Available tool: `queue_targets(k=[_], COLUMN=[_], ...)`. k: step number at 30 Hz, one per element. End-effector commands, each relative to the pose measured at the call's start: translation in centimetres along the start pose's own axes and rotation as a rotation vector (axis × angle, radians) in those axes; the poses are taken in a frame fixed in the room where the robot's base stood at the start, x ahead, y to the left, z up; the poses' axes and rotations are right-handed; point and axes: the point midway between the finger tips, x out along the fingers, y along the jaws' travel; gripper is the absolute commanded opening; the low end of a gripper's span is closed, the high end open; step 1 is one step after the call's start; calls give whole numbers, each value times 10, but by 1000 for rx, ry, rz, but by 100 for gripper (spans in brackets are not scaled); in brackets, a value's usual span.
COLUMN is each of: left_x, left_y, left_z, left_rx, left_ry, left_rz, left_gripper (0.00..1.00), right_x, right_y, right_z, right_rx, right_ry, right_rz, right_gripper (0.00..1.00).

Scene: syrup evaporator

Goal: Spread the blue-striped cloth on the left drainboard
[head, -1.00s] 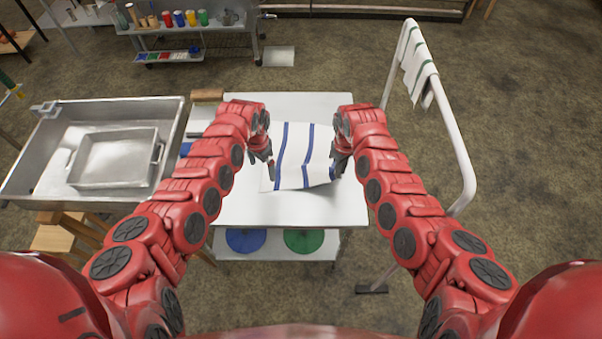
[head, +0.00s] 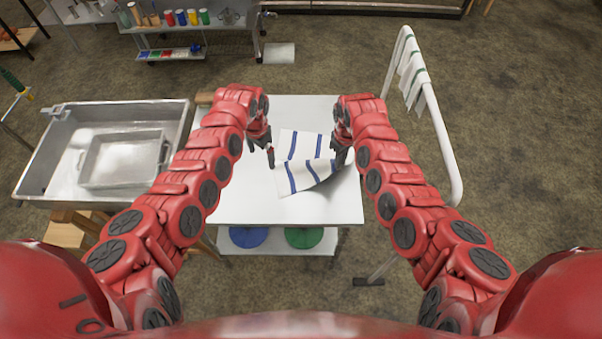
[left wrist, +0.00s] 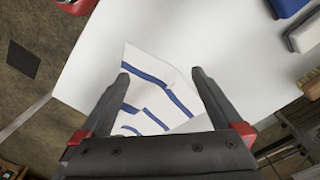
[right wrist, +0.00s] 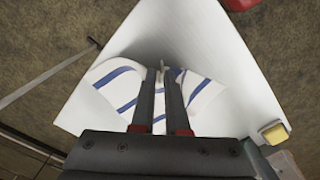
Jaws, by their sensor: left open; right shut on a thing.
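The white cloth with blue stripes (head: 300,172) lies partly folded and rumpled on a white table (head: 245,205). My right gripper (head: 342,162) is shut on its right edge, which is raised. In the right wrist view, the cloth (right wrist: 120,82) is pinched between the fingers (right wrist: 164,72) and spreads to both sides. My left gripper (head: 262,158) is open and empty, just left of the cloth. In the left wrist view, its fingers (left wrist: 160,72) are wide apart with the cloth (left wrist: 150,95) beyond them. I cannot tell which surface is the left drainboard.
A metal sink (head: 40,170) holding a metal pan (head: 122,160) stands left of the table. A white rail (head: 445,150) with a green-striped cloth (head: 411,78) stands to the right. Blue (head: 248,237) and green (head: 304,237) discs lie on the shelf below. The table's front is clear.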

Motion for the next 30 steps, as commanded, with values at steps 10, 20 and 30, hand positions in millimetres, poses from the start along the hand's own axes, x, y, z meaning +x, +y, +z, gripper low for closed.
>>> queue_targets(k=[10, 20, 30], left_x=[-60, -67, -67], left_y=[-1, 0, 0], left_z=[-1, 0, 0], left_rx=[-1, -2, -1], left_ry=[5, 1, 2], left_rz=[-2, -1, -1], left_gripper=[100, 100, 100], right_x=[1, 1, 1], right_y=[0, 0, 0], right_z=[0, 0, 0], right_rx=[0, 0, 0], right_ry=[-1, 0, -1], right_rz=[-1, 0, -1], right_gripper=[0, 0, 47])
